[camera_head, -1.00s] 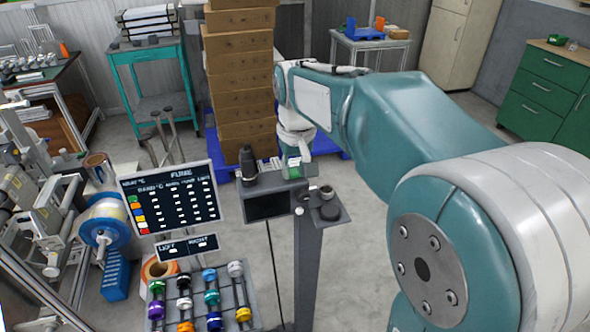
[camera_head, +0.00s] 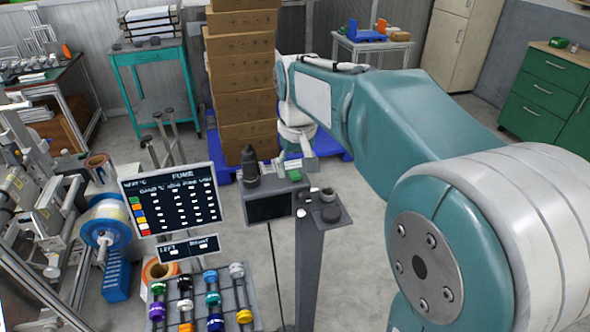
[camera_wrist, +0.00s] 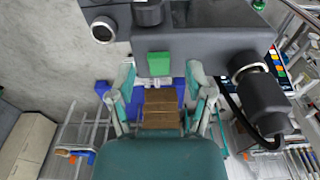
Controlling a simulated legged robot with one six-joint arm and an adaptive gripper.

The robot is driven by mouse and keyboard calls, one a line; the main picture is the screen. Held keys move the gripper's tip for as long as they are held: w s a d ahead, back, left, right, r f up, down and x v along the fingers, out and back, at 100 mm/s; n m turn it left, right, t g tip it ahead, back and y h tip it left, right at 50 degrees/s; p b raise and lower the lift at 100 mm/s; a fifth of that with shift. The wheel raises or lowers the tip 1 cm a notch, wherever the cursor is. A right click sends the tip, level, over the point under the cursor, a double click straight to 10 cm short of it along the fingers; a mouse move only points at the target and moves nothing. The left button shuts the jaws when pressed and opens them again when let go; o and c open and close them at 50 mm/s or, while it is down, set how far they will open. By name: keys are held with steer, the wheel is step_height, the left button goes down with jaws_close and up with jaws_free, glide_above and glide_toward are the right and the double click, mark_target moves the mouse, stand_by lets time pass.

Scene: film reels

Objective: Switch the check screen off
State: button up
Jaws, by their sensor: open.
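The check screen appears to be the small dark screen (camera_head: 268,206) on the front of a grey box on a post. No lit content can be made out on it. A green block (camera_head: 295,176) shows on top of the box; in the wrist view it is a green square (camera_wrist: 158,64) on the grey housing. My gripper (camera_head: 298,163) is just behind and above the box. In the wrist view my gripper (camera_wrist: 160,82) is open and empty, its fingers apart on either side below the green square. Contact cannot be told.
A black handheld device (camera_head: 250,167) stands on the box's left end. A round dark knob (camera_head: 330,213) is at right. A FUME display panel (camera_head: 171,200) stands left, above a rack of coloured reels (camera_head: 240,285). Stacked cartons (camera_head: 240,75) stand behind.

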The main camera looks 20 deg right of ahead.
step_height(320, 180, up, 11)
steer(key=s, duration=0.1)
steer(key=shift+s+f, duration=0.1)
stand_by(0.3)
steer(key=s+f+t, duration=0.2)
steer(key=s+f, duration=0.4)
steer(key=s, duration=0.3)
steer(key=s+f+t, duration=0.2)
steer(key=s+f, duration=0.5)
steer(key=s, duration=0.3)
steer(key=shift+s+f, duration=0.2)
steer(key=shift+c, duration=0.6)
steer(key=shift+a, duration=0.1)
